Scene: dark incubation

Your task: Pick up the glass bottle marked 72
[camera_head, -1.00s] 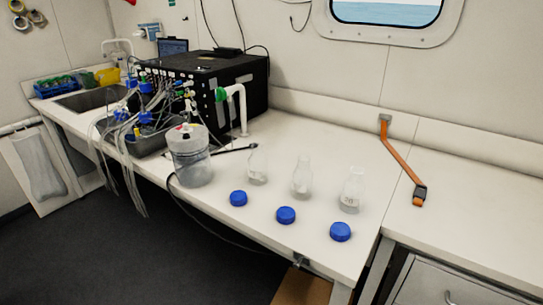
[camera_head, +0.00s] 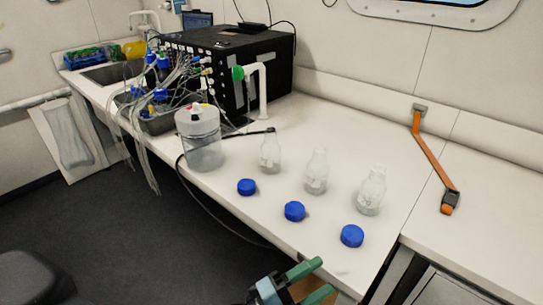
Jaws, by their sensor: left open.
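Three clear glass bottles stand upright and uncapped in a row on the white bench: a left bottle (camera_head: 270,153), a middle bottle (camera_head: 316,173) and a right bottle (camera_head: 371,191). They carry small marks, too small to read, so I cannot tell which one is 72. My left gripper (camera_head: 316,281) has green fingers and shows at the bottom edge, in front of the bench. It is open and empty, well apart from the bottles. My right gripper is out of view.
Three blue caps (camera_head: 294,211) lie in front of the bottles. A clear lidded jar (camera_head: 200,140) stands left of them, near a black box (camera_head: 235,70) with tubing. An orange strap (camera_head: 430,155) lies at the right. Bench space behind the bottles is clear.

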